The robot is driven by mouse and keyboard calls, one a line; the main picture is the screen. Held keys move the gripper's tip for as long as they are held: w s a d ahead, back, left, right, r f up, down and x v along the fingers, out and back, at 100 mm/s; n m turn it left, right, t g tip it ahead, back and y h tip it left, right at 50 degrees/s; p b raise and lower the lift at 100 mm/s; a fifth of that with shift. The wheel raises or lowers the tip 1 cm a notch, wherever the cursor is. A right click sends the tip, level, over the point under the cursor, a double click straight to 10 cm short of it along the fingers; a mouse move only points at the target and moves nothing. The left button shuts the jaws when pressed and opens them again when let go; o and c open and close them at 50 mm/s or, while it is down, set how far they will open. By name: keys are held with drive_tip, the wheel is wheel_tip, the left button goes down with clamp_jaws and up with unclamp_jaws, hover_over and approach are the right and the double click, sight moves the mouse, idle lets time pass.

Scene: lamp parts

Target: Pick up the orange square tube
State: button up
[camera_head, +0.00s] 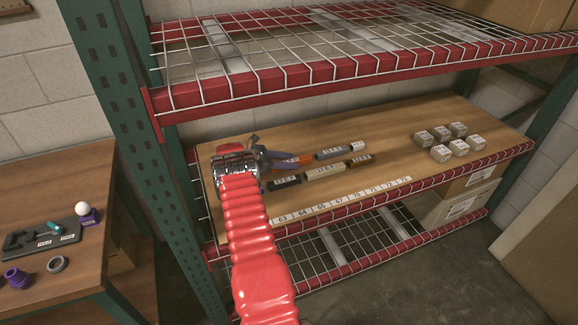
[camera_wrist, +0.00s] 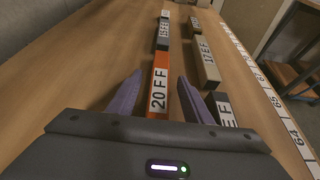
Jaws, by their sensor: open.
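The orange square tube (camera_wrist: 161,70) lies on the wooden shelf, its white label "20 FF" facing up at the near end. In the wrist view my gripper (camera_wrist: 160,76) is open, with one purple finger on each side of the tube. The fingers look apart from it; I cannot tell how far down they reach. In the head view the far part of the orange tube (camera_head: 305,159) shows beyond the fingers of my gripper (camera_head: 299,157), and the near part is hidden.
A grey tube (camera_head: 332,153) lies in line beyond the orange one. A black tube (camera_head: 286,182) and a beige tube (camera_head: 325,170) lie in the row to its right in the wrist view. Several small grey blocks (camera_head: 441,153) stand farther right. The red-edged wire shelf (camera_head: 340,70) is overhead.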

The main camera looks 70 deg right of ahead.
drive_tip(key=shift+c, duration=0.6)
clamp_jaws()
